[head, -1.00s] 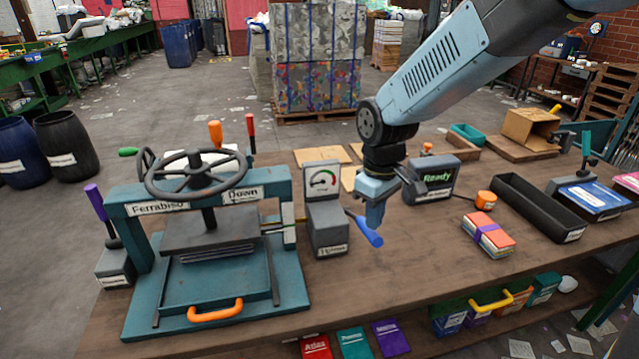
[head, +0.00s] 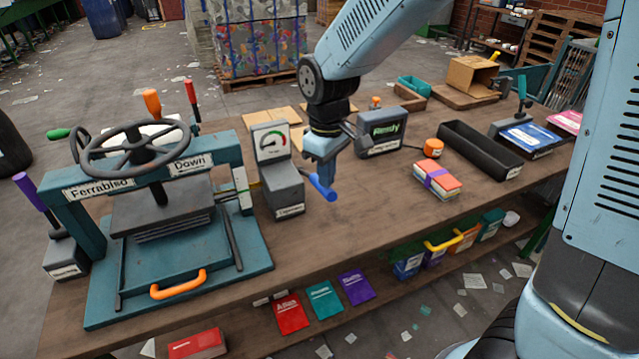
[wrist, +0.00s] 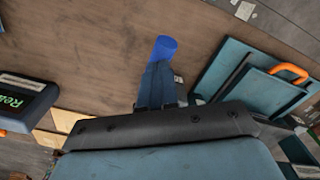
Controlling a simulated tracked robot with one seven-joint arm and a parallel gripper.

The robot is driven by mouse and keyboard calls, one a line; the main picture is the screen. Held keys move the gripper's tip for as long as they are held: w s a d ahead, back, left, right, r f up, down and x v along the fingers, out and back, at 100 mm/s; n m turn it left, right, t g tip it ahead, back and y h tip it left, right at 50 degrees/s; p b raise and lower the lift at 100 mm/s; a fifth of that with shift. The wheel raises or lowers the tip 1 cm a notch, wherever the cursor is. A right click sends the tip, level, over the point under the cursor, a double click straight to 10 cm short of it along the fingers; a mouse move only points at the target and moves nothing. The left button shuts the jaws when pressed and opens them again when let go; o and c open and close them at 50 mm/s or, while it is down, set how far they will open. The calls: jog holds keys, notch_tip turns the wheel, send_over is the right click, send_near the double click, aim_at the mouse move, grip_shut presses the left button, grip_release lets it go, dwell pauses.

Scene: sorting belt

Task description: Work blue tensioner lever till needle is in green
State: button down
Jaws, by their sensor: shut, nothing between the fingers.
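The blue tensioner lever (head: 323,188) juts out to the right of a grey tensioner box (head: 283,191) and angles downward. A dial gauge (head: 271,141) with a coloured arc stands on the box; its needle is too small to read surely. My gripper (head: 326,168) is shut, with its fingers right at the lever's blue handle, touching or nearly so. In the wrist view the handle's end (wrist: 166,46) shows just beyond the closed fingertips (wrist: 157,75). The rest of the lever is hidden behind my fingers there.
A teal press (head: 150,180) with a handwheel and orange handle stands left of the tensioner. A Ready box (head: 380,132) stands behind and right of my gripper. A banded stack of cards (head: 437,180) and a black tray (head: 482,150) lie further right.

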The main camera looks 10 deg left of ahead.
notch_tip(320, 180, down, 8)
dwell(3.7)
dwell(0.3)
jog(key=shift+r, duration=6.8)
jog(key=shift+r, duration=0.1)
jog(key=shift+w+r, duration=0.1)
jog(key=shift+r, duration=0.8)
